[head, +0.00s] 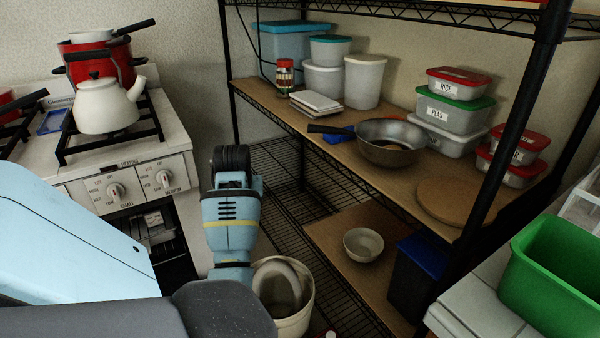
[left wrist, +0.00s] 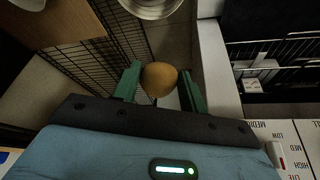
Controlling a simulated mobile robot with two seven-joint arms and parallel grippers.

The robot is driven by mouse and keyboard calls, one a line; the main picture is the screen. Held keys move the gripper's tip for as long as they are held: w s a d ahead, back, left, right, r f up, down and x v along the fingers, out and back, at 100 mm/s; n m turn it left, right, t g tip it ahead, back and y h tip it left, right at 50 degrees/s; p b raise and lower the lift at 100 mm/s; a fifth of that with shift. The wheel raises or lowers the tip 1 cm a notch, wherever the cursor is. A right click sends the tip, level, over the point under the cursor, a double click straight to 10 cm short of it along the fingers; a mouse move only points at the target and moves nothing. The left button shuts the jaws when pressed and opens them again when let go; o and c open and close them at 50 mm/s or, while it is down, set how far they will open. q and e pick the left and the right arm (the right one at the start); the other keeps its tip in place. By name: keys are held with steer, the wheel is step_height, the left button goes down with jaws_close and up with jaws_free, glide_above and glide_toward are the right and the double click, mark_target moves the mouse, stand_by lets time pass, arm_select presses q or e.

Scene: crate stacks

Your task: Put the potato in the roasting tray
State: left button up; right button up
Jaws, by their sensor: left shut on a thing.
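The potato (left wrist: 160,79) is a round, yellow-brown thing in the left wrist view. My left gripper (left wrist: 164,86) is shut on it, with one green finger on each side. In the head view my left wrist is in front of the stove, left of the shelf rack; its fingers and the potato do not show there. I cannot make out a roasting tray in either view. My right gripper is not in view.
The stove (head: 130,185) carries a white kettle (head: 107,107) and a red pot (head: 85,65). A wire shelf rack holds a frying pan (head: 390,141), lidded containers and a bowl (head: 363,245). A pale bucket (head: 298,322) stands below my wrist. A green bin (head: 550,290) is at right.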

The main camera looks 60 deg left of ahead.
arm_select(q)
steer(key=s+d+f+m, duration=0.1)
steer(key=d+f, duration=0.2)
steer(key=f, duration=0.5)
steer(key=d+f+m, duration=0.1)
steer(key=d+f, duration=0.2)
steer(key=f, duration=0.5)
steer(key=w+d+f, duration=0.1)
steer(key=w+d, duration=0.2)
steer(key=d, duration=0.5)
steer(key=w+d+f, duration=0.1)
steer(key=w+d, duration=0.2)
steer(key=d, duration=0.5)
steer(key=w+d+r+m+t+h, duration=0.1)
steer(key=w+d+r+m, duration=0.4)
steer(key=r, duration=0.6)
steer(key=w+d+r+t+h, duration=0.1)
steer(key=w+d+r, duration=0.2)
steer(key=d+r, duration=0.55)
steer(key=s+d+r+m+h, duration=0.1)
steer(key=s+d+r+m, duration=0.2)
steer(key=r, duration=0.5)
steer(key=s+d+r+m+h, duration=0.2)
steer(key=s+r+m, duration=0.3)
steer(key=r, duration=0.3)
steer(key=shift+s+d+r+m, duration=0.35)
steer(key=shift+s+d, duration=0.3)
steer(key=shift+s, duration=0.25)
